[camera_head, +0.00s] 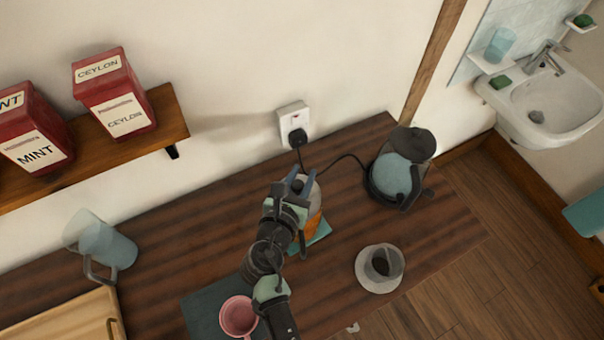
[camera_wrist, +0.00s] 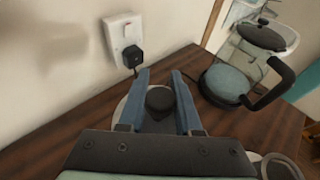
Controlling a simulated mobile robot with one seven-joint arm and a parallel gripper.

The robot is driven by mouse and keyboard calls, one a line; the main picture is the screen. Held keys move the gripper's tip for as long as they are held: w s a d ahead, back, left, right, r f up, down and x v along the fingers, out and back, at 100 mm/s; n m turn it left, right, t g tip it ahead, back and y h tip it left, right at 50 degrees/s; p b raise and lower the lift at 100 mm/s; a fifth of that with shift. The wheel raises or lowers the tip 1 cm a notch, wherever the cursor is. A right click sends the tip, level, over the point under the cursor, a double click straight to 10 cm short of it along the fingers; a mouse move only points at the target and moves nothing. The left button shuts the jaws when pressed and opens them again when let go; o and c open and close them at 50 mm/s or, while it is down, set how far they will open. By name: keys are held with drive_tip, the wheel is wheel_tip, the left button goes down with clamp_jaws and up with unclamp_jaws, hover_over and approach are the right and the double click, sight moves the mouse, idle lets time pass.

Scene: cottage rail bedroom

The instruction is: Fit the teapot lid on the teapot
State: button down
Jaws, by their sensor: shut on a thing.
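My gripper (camera_head: 299,183) is over the teapot (camera_head: 314,222), which holds amber liquid and stands on a small teal mat (camera_head: 322,233) near the middle of the wooden counter. In the wrist view my gripper's blue fingers (camera_wrist: 160,88) are on either side of the dark round knob of the teapot lid (camera_wrist: 159,99), and are shut on it. A pale rim shows beside the left finger. My arm hides much of the teapot in the head view. I cannot tell whether the lid is seated or just above the opening.
A cup (camera_head: 384,262) on a saucer (camera_head: 361,278), a pink mug (camera_head: 238,317) and a glass jug (camera_head: 112,247) stand around. A shelf (camera_head: 165,117) with red tins juts out upper left.

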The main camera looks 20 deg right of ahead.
drive_tip(key=shift+f, duration=0.1)
drive_tip(key=shift+f+b, duration=1.1)
drive_tip(key=shift+f, duration=0.15)
drive_tip(key=shift+f, duration=0.25)
idle(0.3)
drive_tip(key=c, duration=0.5)
unclamp_jaws()
drive_tip(key=shift+s+a, duration=0.1)
drive_tip(key=b+v, duration=0.1)
drive_tip(key=v, duration=1.1)
drive_tip(key=shift+s+a+r, duration=0.15)
drive_tip(key=shift+s+a, duration=0.1)
drive_tip(key=shift+s, duration=0.05)
